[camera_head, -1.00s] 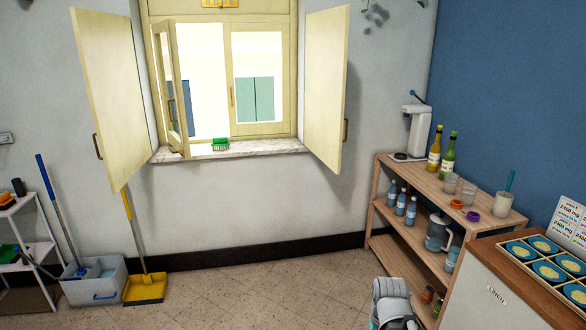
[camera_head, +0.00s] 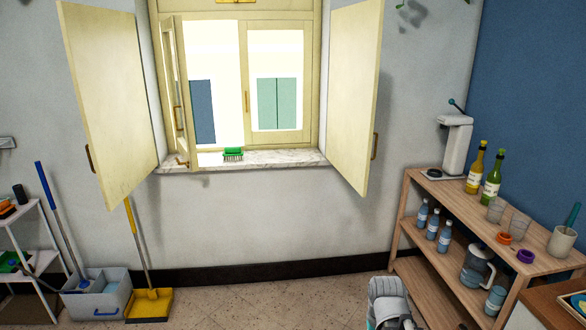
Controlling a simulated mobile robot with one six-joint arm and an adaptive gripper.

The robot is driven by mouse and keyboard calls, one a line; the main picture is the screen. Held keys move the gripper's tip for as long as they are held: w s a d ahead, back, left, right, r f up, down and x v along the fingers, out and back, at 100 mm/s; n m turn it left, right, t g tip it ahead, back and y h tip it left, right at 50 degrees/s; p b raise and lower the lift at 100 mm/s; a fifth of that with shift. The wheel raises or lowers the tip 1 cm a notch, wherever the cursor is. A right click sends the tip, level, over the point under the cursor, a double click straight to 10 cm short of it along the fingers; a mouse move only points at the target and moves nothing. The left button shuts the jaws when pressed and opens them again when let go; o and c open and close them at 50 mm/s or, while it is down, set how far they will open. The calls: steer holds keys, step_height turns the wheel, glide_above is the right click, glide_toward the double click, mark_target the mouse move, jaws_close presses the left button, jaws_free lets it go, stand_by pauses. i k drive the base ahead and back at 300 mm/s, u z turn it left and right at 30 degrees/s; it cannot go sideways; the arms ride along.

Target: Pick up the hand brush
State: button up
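A green hand brush (camera_head: 233,154) with pale bristles lies on the marble window sill (camera_head: 290,158), below the open window. It is far off and nothing touches it. A grey and white part of my own arm shows at the bottom edge, right of centre, well below and in front of the sill. My gripper's fingers are not in view.
Open shutters (camera_head: 108,100) and (camera_head: 352,95) flank the window. A wooden shelf (camera_head: 425,183) with bottles and cups stands right. A grey bucket (camera_head: 98,298), a yellow dustpan (camera_head: 150,304) and a white rack (camera_head: 22,212) stand left. The floor (camera_head: 270,300) below the window is clear.

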mark_target(233, 153)
steer(key=u, duration=0.2)
steer(key=i, duration=1.55)
steer(key=u, duration=0.55)
steer(key=i, duration=1.75)
steer(key=u, duration=0.25)
